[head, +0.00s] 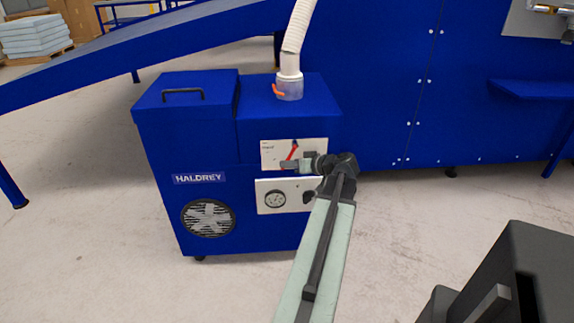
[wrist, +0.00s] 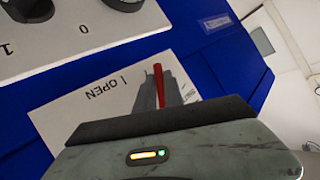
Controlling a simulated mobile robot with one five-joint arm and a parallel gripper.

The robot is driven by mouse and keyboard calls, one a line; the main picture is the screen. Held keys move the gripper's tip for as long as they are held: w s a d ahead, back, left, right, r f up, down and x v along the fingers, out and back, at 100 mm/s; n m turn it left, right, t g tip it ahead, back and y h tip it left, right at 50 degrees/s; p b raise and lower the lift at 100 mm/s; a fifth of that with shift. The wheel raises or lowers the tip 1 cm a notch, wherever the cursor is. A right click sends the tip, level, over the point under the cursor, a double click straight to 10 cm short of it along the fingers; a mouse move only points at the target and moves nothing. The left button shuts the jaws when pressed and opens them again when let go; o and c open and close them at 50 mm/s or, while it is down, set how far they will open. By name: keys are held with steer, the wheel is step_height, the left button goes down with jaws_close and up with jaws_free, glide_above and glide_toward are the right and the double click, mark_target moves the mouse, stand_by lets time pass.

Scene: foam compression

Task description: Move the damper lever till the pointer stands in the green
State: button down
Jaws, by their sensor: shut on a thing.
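A red lever (head: 292,151) stands slantwise on the upper white plate (head: 316,150) of the blue HALDREY cabinet. My gripper (head: 287,163) is at this plate, shut on the red lever. In the wrist view the lever's red end (wrist: 159,78) shows between the grey fingers (wrist: 165,92), against the plate (wrist: 78,113) lettered OPEN, seen upside down. A round dial (head: 274,199) sits on the lower white plate. Its pointer and any green band are too small to make out. The lever's lower part is hidden by my gripper.
An orange handle (head: 279,91) is on the collar under the white hose (head: 297,35). A dark knob (head: 308,197) is beside the dial, close to my arm. A fan grille (head: 209,218) is lower left. The floor in front is clear.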

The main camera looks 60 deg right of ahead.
steer(key=shift+s+f, duration=0.1)
steer(key=c, duration=1.5)
jaws_free()
steer(key=shift+o, duration=0.2)
steer(key=p+v, duration=0.3)
steer(key=v, duration=0.5)
